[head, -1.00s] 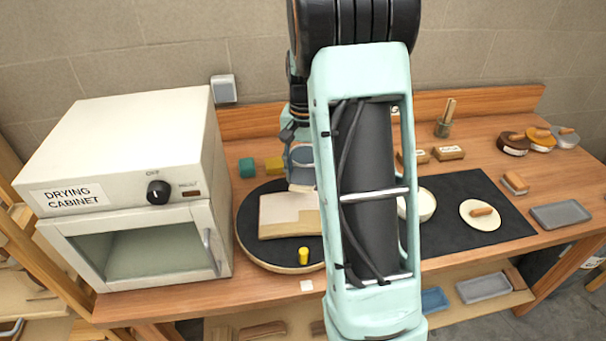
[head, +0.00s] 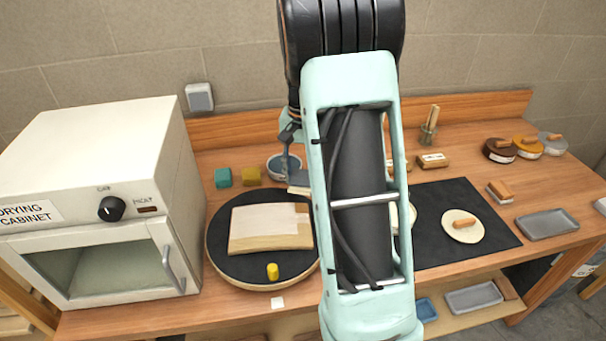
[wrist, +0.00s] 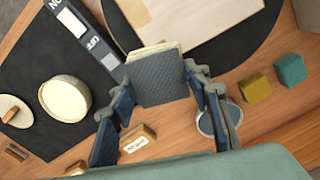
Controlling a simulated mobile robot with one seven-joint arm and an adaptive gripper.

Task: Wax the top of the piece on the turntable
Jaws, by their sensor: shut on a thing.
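My gripper (wrist: 163,98) is shut on a blue-grey textured pad (wrist: 160,82) with a pale layered edge. In the head view the pad (head: 299,182) is just beyond the piece's far right corner. It looks apart from the piece, but its height is unclear. My arm hides the right edge of the turntable and most of the gripper.
A yellow peg (head: 272,271) stands at the turntable's front. The drying cabinet (head: 100,200) is close on the left. Teal (head: 222,177) and olive (head: 251,174) blocks and a round dish (head: 277,163) sit behind.

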